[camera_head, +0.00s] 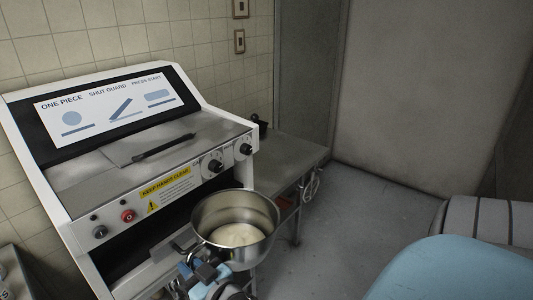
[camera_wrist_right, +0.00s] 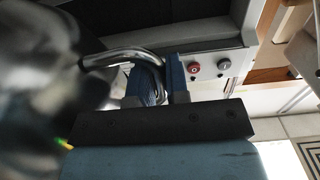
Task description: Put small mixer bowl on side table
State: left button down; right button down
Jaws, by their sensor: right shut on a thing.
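The small mixer bowl (camera_head: 262,222) is a shiny metal bowl with pale dough inside, held up in front of the white machine in the head view. My right gripper (camera_head: 198,268) is shut on its handle at the bowl's left side. In the right wrist view, the blue fingers of my right gripper (camera_wrist_right: 160,84) close around the bent metal handle, and the bowl (camera_wrist_right: 40,75) fills the left side, blurred. The side table (camera_head: 290,155) is a grey metal table behind the bowl, right of the machine. My left gripper is not in view.
The white dough machine (camera_head: 150,165) with knobs and a red button stands close on the left. A small dark object (camera_head: 261,128) sits on the table's back left. The tabletop's middle and right look clear. Open floor (camera_head: 345,220) lies right of the table; a blue rounded surface (camera_head: 455,270) is at lower right.

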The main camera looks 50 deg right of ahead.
aim_at(280, 161)
jog(key=i+l, duration=0.1)
jog(key=l, duration=0.85)
jog(key=i+l, duration=0.15)
jog(key=l, duration=0.3)
